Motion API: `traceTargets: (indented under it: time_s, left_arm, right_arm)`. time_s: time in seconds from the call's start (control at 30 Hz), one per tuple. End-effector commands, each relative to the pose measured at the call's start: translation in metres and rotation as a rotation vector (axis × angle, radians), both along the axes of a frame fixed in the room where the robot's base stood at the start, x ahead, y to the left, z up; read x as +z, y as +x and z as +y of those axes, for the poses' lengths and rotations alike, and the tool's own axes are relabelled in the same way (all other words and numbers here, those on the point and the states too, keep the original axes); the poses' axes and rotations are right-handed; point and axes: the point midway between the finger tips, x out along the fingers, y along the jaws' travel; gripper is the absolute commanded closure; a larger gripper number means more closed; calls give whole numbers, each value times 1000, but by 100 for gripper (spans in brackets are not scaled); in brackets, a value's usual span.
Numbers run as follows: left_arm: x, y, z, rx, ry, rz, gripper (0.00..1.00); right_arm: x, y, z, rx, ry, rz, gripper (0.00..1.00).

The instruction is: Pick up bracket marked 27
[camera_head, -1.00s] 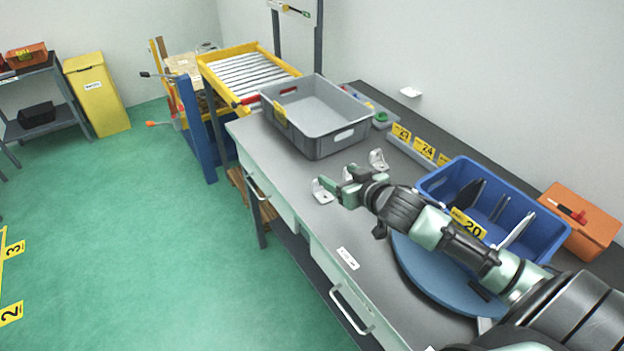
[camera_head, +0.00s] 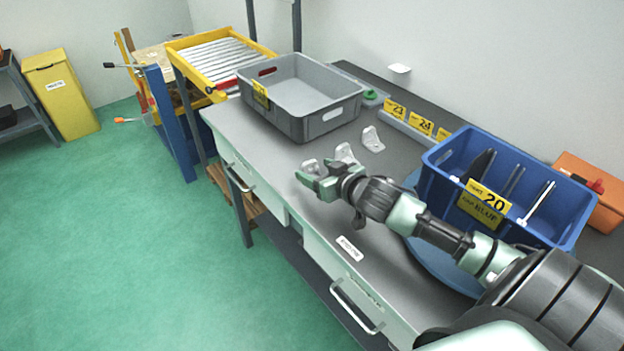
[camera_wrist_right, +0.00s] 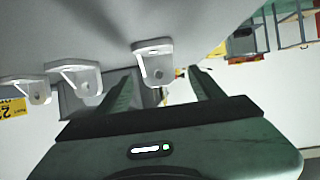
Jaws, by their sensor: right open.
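Three pale metal brackets stand on the grey workbench (camera_head: 245,128): a near-left bracket (camera_head: 310,165), a middle bracket (camera_head: 345,152) and a far-right bracket (camera_head: 372,139). No number can be read on any of them. My right gripper (camera_head: 311,179) is open and low over the bench, just in front of the near-left bracket. In the right wrist view, one bracket (camera_wrist_right: 153,60) shows ahead between the open fingers of the right gripper (camera_wrist_right: 160,77), with nothing held. Two other brackets (camera_wrist_right: 75,76) (camera_wrist_right: 30,90) are off to the left there. My left gripper is out of view.
A grey crate (camera_head: 312,128) stands behind the brackets. A blue bin (camera_head: 440,190) marked 20 stands at the right, close to my right arm. Yellow number tags (camera_head: 420,123) line the back. A round blue disc (camera_head: 440,262) lies under my arm. The bench's front left is clear.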

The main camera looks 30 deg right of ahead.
Motion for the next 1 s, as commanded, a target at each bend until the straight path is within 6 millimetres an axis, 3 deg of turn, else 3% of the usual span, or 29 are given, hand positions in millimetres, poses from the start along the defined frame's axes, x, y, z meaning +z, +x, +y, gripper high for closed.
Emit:
traceTargets:
  time_s: [0.5, 0.8, 1.0]
  left_arm:
    - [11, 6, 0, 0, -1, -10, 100]
    - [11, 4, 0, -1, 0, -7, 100]
    - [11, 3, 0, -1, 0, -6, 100]
  right_arm:
    - [-22, 62, -3, -1, 1, -1, 33]
    - [-26, 65, -3, 0, 0, 1, 33]
    - [-26, 65, -3, 0, 0, 1, 88]
